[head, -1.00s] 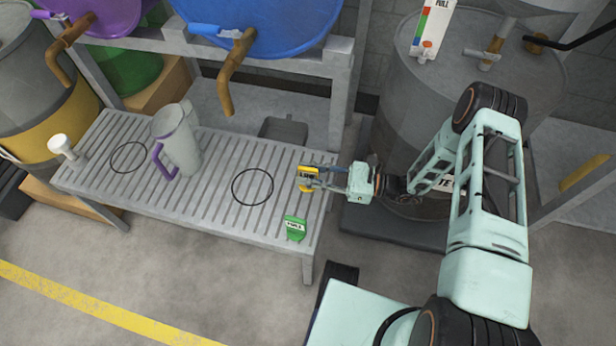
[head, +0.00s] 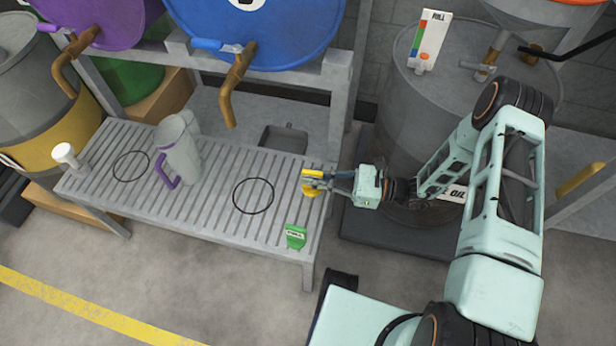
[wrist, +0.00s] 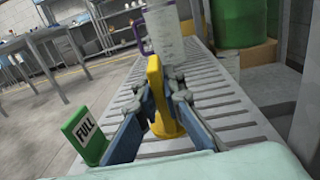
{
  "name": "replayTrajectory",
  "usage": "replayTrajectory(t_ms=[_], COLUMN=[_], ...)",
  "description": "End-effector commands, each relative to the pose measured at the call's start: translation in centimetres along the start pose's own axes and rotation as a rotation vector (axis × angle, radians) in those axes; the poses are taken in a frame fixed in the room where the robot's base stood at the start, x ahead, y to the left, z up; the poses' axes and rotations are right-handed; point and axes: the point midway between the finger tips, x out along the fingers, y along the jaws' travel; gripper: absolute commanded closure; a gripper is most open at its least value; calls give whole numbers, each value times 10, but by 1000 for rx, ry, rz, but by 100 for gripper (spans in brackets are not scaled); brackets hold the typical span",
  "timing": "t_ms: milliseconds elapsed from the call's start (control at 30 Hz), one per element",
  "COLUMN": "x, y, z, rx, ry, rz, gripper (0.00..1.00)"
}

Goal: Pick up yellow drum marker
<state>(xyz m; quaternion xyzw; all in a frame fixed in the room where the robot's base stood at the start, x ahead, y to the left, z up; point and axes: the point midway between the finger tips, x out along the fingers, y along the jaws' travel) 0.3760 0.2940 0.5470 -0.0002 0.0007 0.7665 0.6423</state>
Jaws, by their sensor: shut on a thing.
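The yellow drum marker (head: 312,184) is at the right end of the slatted grey bench. My gripper (head: 322,182) is shut on it from the right. In the wrist view the yellow marker (wrist: 157,95) stands roughly upright between my blue fingers (wrist: 162,100), its rounded yellow base below them. Its label does not show there. I cannot tell whether its base touches the slats.
A green marker reading FULL (head: 295,236) stands at the bench's front right corner, close to my gripper. A grey jug with a purple handle (head: 178,150) and a white-topped item (head: 66,156) are further left on the bench (head: 215,205). A blue drum's brass tap (head: 236,80) hangs above.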

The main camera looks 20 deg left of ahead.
Motion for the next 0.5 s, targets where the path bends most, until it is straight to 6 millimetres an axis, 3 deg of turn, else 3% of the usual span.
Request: replayTrajectory(t_ms=[33,167,500], x=[-8,-26,-78], y=[4,20,64], z=[18,46,72], rx=[0,-1,1], ry=[-1,-1,-1], rz=[-5,-4,-3], gripper=[100,100,100])
